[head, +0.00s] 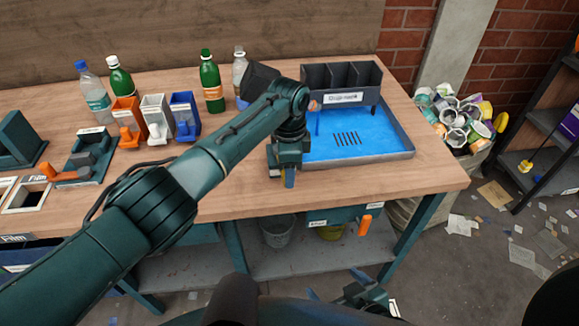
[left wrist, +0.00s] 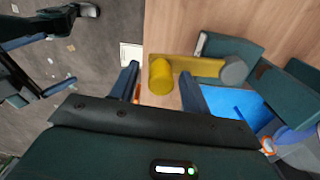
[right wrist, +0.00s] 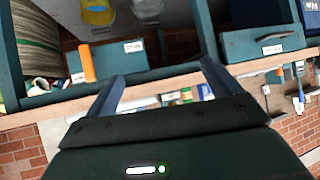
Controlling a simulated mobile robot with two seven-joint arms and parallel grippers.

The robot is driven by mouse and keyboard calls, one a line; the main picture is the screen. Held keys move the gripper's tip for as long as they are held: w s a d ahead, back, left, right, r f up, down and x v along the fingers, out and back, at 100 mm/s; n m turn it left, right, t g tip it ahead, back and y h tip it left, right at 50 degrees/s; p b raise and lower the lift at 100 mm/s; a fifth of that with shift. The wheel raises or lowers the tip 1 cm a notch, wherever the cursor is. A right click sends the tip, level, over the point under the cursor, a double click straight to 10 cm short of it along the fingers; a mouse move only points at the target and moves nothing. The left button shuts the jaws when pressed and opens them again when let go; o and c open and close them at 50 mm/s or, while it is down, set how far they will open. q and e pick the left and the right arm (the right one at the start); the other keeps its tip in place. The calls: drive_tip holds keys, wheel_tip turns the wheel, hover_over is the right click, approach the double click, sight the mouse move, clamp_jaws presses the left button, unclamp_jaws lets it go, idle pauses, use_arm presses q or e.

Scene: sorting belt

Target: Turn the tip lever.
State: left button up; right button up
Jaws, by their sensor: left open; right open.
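The tip lever (left wrist: 200,66) is a yellow bar with a round yellow knob (left wrist: 160,76) at one end and a grey hub (left wrist: 233,70) at the other. In the left wrist view it lies beside the blue tray. My left gripper (left wrist: 160,72) is open, with the knob showing between its two fingers; I cannot tell whether they touch it. In the head view my left gripper (head: 289,178) points down at the tray's front left corner, and my arm hides the lever. My right gripper (right wrist: 162,70) is open and empty, low in front of the bench.
The blue tray's rim (head: 405,153) is at the bench's right end, with a dark compartment box (head: 315,77) behind. Bottles (head: 210,82) and coloured holders (head: 157,120) stand left of it. An orange handle (head: 364,225) hangs under the bench edge. A full can bin (head: 455,130) stands at right.

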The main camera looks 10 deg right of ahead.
use_arm(q)
drive_tip(key=shift+r, duration=0.35)
wheel_tip(320, 180, up, 12)
drive_tip(key=shift+r+b, duration=0.25)
drive_tip(key=shift+b, duration=0.1)
